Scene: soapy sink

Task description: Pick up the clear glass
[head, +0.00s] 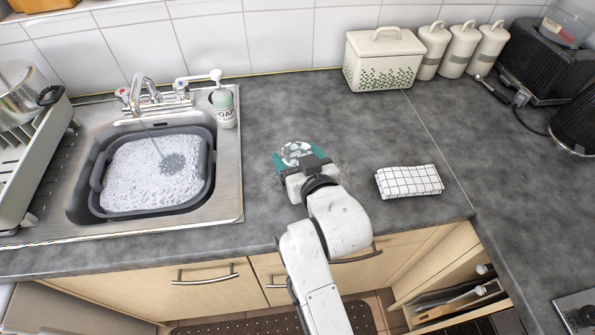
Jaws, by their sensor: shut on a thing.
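The clear glass (297,150) stands on the grey worktop to the right of the sink, and its round top shows beyond my gripper. My gripper (299,157) reaches in from the front with its teal fingers on either side of the glass, shut on it. The gripper's body hides the near side of the glass. I cannot tell whether the glass touches the worktop.
The sink holds a grey basin (208,180) of suds under a running tap (140,92). A soap bottle (224,107) stands at its corner. A folded checked cloth (409,181) lies to the right. A cream bread bin (383,62) and canisters (458,55) stand behind. Worktop between is clear.

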